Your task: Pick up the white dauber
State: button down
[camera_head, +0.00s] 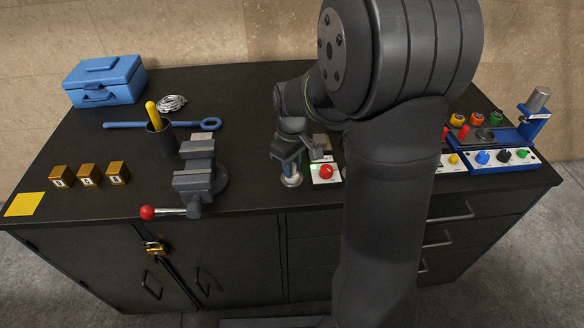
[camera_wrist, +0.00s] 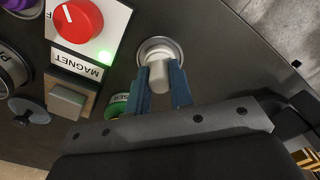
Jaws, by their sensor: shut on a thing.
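The white dauber (camera_wrist: 157,76) stands between the two blue fingers of my gripper (camera_wrist: 160,70) in the wrist view. The fingers are shut on it from both sides. Its far end is at a round silver holder (camera_wrist: 146,46) set on the dark bench top; I cannot tell whether it is still seated there. In the head view my gripper (camera_head: 290,163) points down over the same silver holder (camera_head: 291,181) near the bench's front edge, and the dauber is not clearly visible there.
A white panel with a red knob (camera_wrist: 78,20) and a lit green light sits close beside the holder, with a MAGNET label below it. A green-rimmed item (camera_wrist: 117,105) is near the fingers. A grey vise (camera_head: 196,172) stands to the left in the head view.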

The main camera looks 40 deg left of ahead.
notch_tip(320, 180, up, 4)
jog(key=shift+f, duration=0.1)
jog(key=w+d+r, duration=0.4)
jog(key=d+r, duration=0.3)
jog(key=d, duration=0.4)
jog(key=shift+w, duration=0.1)
jog(key=c, duration=2.1)
grip_release()
jog(key=shift+c, duration=0.3)
